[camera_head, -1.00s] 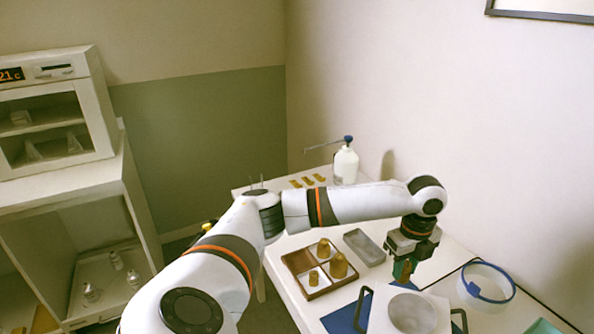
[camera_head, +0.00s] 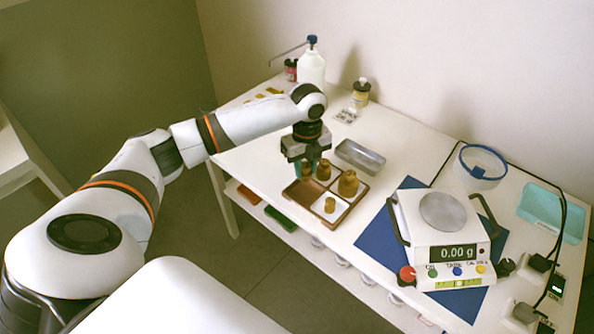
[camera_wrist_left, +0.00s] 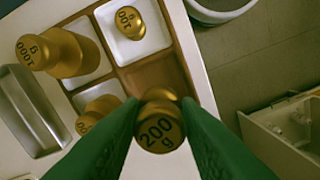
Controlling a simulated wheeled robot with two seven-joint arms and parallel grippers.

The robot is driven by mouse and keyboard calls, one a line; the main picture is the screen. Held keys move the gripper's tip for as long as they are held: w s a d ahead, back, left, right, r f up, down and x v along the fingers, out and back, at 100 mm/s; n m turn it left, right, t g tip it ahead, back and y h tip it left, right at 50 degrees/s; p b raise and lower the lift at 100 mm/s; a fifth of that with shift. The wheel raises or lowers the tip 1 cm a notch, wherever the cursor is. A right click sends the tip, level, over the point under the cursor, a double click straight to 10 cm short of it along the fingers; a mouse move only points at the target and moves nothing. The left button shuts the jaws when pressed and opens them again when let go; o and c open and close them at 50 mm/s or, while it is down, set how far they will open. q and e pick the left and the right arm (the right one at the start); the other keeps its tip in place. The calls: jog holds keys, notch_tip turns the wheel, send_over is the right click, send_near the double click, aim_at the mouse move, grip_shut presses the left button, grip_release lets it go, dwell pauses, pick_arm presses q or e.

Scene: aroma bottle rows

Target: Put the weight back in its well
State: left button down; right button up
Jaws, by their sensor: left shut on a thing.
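My left gripper (camera_head: 307,172) is shut on a brass weight marked 200 g (camera_wrist_left: 160,130), seen between the green fingertips in the left wrist view. It hangs over the left side of the brown weight box (camera_head: 350,212). The box's bare brown well (camera_wrist_left: 155,78) is empty, just beyond the held weight. The other wells have white floors and hold a 1000 g weight (camera_wrist_left: 58,52), a 100 g weight (camera_wrist_left: 130,22) and a third weight (camera_wrist_left: 98,112) partly hidden by a finger. The gap between the held weight and the box cannot be judged. My right gripper is out of view.
A metal tray (camera_head: 360,156) lies just behind the box. A balance (camera_head: 445,215) reading 0.00 g stands on a blue mat (camera_head: 375,240) to the right, its pan empty. A white bottle (camera_head: 311,70) and a small amber bottle (camera_head: 361,93) stand at the back.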

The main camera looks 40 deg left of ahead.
pick_arm(q)
jog(key=shift+f, duration=0.95)
notch_tip(320, 180, down, 4)
jog(key=shift+r, duration=0.1)
jog(key=shift+f, duration=0.45)
jog(key=c, duration=1.1)
grip_release()
jog(key=shift+f, duration=0.1)
jog(key=shift+o, duration=0.2)
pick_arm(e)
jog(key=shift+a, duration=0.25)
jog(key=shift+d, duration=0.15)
